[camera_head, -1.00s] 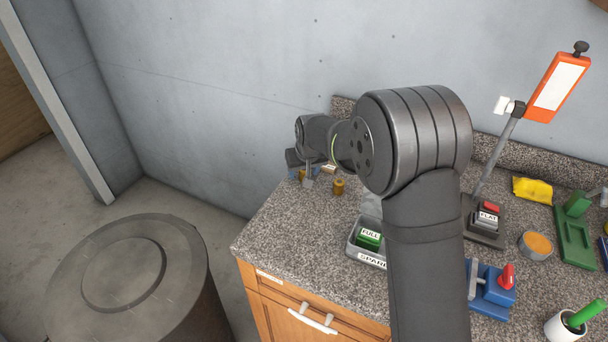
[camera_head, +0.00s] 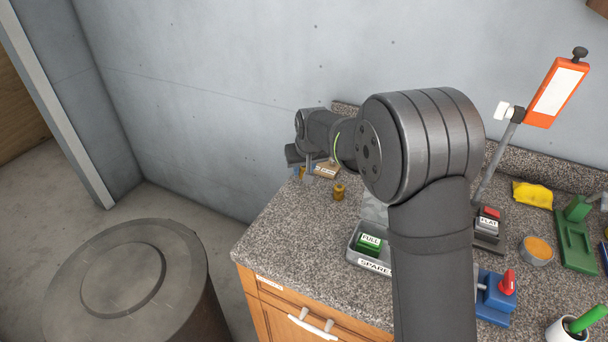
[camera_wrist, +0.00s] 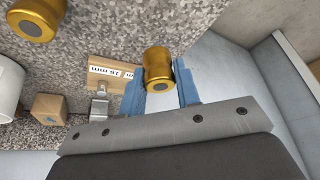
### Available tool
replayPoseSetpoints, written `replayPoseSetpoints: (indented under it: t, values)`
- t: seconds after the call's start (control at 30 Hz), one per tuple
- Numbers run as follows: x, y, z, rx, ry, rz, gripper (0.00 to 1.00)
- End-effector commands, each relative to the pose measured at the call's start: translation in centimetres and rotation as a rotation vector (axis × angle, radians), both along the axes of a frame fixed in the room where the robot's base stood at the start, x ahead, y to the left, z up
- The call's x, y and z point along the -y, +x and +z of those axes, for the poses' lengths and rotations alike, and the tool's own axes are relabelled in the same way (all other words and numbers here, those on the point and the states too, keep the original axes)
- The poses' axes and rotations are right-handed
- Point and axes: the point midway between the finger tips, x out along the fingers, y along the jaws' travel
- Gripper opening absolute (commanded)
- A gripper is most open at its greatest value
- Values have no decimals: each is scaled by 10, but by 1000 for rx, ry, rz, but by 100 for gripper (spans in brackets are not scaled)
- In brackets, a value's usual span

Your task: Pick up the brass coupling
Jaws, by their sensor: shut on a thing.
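A second brass piece (camera_head: 339,191) stands upright on the counter to the right of my gripper. It also shows at the top left of the wrist view (camera_wrist: 36,20), apart from the fingers.
A wooden label plate (camera_wrist: 108,72) lies beside the fingers, with a wooden block (camera_wrist: 48,108) further left. A grey SPARE tray (camera_head: 356,252) holds a green FULL block. The granite counter (camera_head: 290,235) ends at the left, above a round drum (camera_head: 125,270).

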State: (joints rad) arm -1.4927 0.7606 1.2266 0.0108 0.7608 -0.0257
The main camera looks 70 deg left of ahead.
Motion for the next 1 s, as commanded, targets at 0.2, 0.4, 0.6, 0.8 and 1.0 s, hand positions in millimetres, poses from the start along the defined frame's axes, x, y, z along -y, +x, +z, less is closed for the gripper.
replayPoseSetpoints:
  t: [0.2, 0.4, 0.6, 0.8, 1.0]
  values:
    - [23, 32, 34, 0, 2, -4, 7]
    - [50, 67, 60, 1, 1, -4, 7]
    - [65, 87, 75, 1, 0, -1, 7]
    - [70, 94, 87, 1, 1, 0, 7]
    - [70, 94, 97, 0, 0, 0, 7]
